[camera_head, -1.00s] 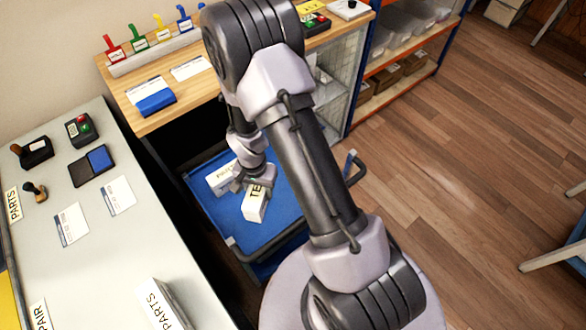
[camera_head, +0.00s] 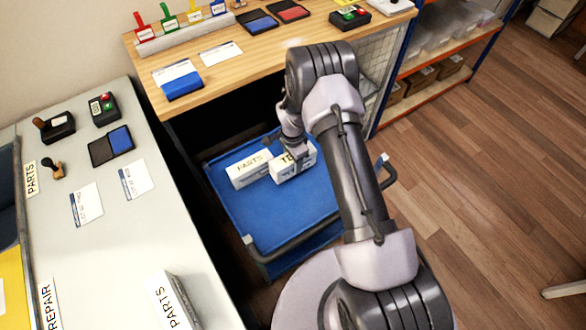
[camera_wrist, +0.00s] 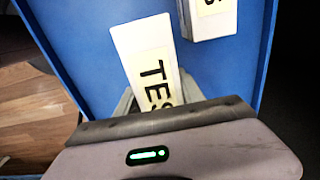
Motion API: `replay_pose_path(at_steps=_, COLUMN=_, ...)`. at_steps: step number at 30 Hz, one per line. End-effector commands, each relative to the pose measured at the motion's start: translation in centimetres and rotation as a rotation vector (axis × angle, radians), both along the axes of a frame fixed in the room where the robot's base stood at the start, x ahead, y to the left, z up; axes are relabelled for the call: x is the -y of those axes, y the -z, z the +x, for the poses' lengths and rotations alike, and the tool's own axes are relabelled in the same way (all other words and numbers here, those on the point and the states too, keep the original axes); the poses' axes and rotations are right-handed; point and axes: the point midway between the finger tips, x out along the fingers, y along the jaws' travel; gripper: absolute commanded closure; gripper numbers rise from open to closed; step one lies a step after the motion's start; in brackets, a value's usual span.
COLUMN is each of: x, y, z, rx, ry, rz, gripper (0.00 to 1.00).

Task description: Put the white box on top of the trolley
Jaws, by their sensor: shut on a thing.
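A white box with a yellow TEST label (camera_head: 295,168) is at the blue trolley's top (camera_head: 275,222), beside a second white box marked PARTS (camera_head: 248,172). My gripper (camera_head: 295,150) is shut on the TEST box from above. In the wrist view, the TEST box (camera_wrist: 146,50) extends out from between my gripper's fingers (camera_wrist: 155,100), over the blue trolley surface (camera_wrist: 90,45). The PARTS box (camera_wrist: 212,18) lies apart to its right there. Whether the TEST box touches the trolley is unclear.
A grey table (camera_head: 110,235) with stamps, cards and a PARTS sign stands left. A wooden bench (camera_head: 220,75) with ink pads and coloured tags is behind the trolley. The trolley's front half is bare. A dark handle rail (camera_head: 320,228) edges it.

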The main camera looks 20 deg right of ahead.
Motion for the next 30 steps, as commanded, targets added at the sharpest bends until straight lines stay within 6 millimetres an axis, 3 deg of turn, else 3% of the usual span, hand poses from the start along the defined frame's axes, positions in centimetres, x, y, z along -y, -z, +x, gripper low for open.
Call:
replay_pose_path(at_steps=5, x=0.0, y=3.8, z=0.1, rx=-0.001, ry=-0.001, rz=0.000, gripper=1.00)
replay_pose_path(at_steps=15, x=0.0, y=3.9, z=0.1, rx=0.000, ry=-0.001, rz=-0.001, gripper=1.00)
replay_pose_path(at_steps=16, x=0.0, y=3.9, z=0.1, rx=0.000, ry=-0.001, rz=-0.001, gripper=0.53)
replay_pose_path(at_steps=19, x=0.0, y=3.8, z=0.0, rx=0.000, ry=-0.001, rz=-0.001, gripper=0.33)
replay_pose_path(at_steps=27, x=0.0, y=3.8, z=0.1, rx=0.000, ry=-0.001, rz=-0.001, gripper=0.33)
replay_pose_path(at_steps=30, x=0.0, y=2.9, z=0.1, rx=0.001, ry=-0.001, rz=-0.001, gripper=0.33)
